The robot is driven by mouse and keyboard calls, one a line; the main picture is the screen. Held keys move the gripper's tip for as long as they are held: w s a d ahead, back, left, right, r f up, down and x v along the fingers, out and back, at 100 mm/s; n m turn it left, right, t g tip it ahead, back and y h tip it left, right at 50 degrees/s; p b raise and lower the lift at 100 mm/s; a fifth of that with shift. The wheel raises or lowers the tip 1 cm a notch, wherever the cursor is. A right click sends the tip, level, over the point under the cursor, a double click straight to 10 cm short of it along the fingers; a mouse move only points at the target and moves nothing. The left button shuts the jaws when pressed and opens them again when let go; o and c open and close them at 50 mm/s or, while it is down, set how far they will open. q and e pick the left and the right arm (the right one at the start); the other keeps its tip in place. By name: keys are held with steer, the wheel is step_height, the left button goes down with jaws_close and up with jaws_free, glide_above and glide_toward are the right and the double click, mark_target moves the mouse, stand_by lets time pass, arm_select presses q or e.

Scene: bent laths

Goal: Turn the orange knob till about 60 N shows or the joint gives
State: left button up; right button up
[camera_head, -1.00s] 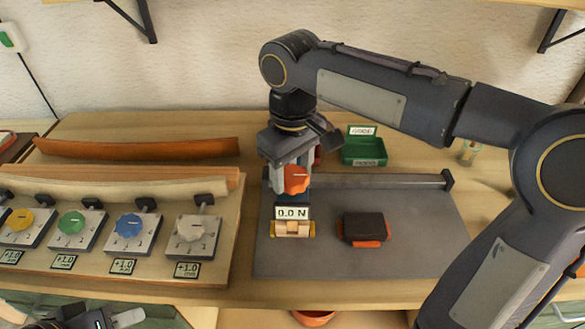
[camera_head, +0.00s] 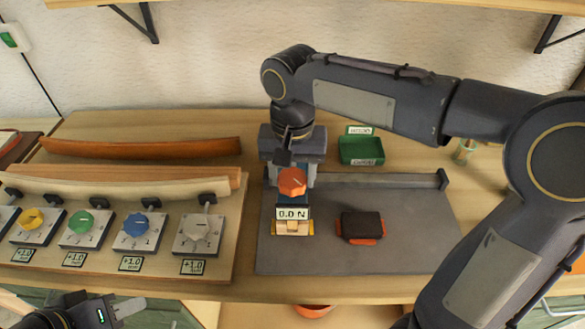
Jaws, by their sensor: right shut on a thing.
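The orange knob (camera_head: 292,182) sits under my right gripper (camera_head: 293,168), which comes down on it from above and is shut on it. The knob carries a pale mark that points to the lower right. Just below it the force display (camera_head: 292,213) reads 0.0 N. A small light wooden joint piece (camera_head: 292,228) with yellow edges lies in front of the display; I see no break in it. My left gripper (camera_head: 125,308) is at the lower left edge, away from the knob; its jaw opening is not clear.
A grey plate (camera_head: 400,255) holds a dark block with orange below (camera_head: 361,226). A green box (camera_head: 361,151) stands behind. At left, a wooden board (camera_head: 100,273) carries several dials and a bent lath (camera_head: 120,192). A brown lath (camera_head: 140,148) lies behind.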

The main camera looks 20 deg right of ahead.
steer(key=m+p, duration=0.1)
steer(key=m, duration=0.3)
steer(key=shift+r+m, duration=0.1)
steer(key=shift+m, duration=0.2)
steer(key=m+p, duration=0.1)
steer(key=m, duration=0.3)
steer(key=shift+m, duration=0.3)
steer(key=m, duration=0.4)
steer(key=shift+p, duration=0.35)
steer(key=shift+m+p, duration=0.3)
steer(key=shift+m, duration=2)
steer(key=o, duration=1)
